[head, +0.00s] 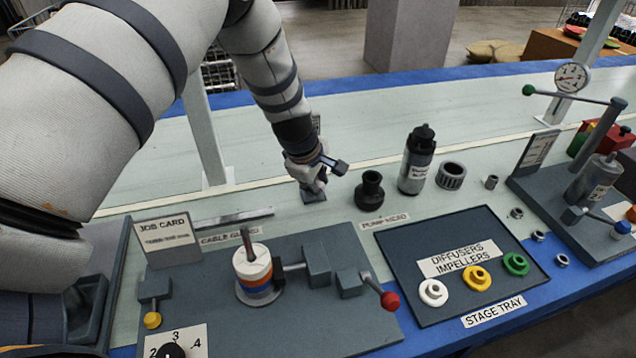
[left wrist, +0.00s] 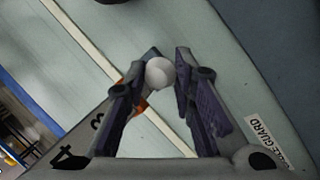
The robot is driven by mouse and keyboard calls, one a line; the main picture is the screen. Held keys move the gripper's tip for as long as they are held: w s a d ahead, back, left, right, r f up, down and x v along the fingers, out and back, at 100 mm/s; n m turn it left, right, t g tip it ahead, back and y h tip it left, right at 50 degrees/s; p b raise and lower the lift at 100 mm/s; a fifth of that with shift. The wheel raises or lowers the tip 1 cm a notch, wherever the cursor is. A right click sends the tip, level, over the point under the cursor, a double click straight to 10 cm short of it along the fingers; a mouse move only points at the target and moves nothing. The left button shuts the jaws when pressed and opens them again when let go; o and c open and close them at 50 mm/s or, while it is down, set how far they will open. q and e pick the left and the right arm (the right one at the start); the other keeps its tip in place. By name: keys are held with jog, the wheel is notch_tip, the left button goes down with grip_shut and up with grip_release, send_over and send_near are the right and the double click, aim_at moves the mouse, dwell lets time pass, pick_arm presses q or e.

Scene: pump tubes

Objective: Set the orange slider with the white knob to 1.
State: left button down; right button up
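The white knob (left wrist: 160,73) shows in the left wrist view between the fingertips of my left gripper (left wrist: 164,66). Part of the orange slider (left wrist: 138,106) shows beside and behind the left finger. A grey scale carries a 3 (left wrist: 97,122) and a 4 (left wrist: 67,160); its other marks are hidden, so I cannot read the exact setting. The fingers stand apart, one on each side of the knob; firm contact is not clear. In the head view, my left gripper (head: 316,176) is low over the bench and covers the slider. My right gripper is not in view.
A job card (head: 166,238), a fixture with a red-ended lever (head: 389,301) and a numbered dial (head: 172,351) stand in front. A black pump part (head: 369,190) and a dark bottle (head: 417,160) stand to the right. The stage tray (head: 400,250) lies beyond them towards the front.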

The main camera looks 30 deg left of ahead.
pick_arm(q)
jog(key=shift+s+f+b, duration=0.1)
jog(key=shift+f+b, duration=0.5)
jog(key=shift+f, duration=1.6)
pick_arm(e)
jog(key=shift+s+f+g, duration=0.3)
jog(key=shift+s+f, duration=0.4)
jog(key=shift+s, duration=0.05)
pick_arm(q)
jog(key=c, duration=1.3)
grip_release()
jog(key=shift+c, duration=0.2)
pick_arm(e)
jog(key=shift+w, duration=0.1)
pick_arm(q)
jog(key=shift+r, duration=0.1)
jog(key=shift+r, duration=0.4)
jog(key=v, duration=1.1)
jog(key=shift+s, duration=0.2)
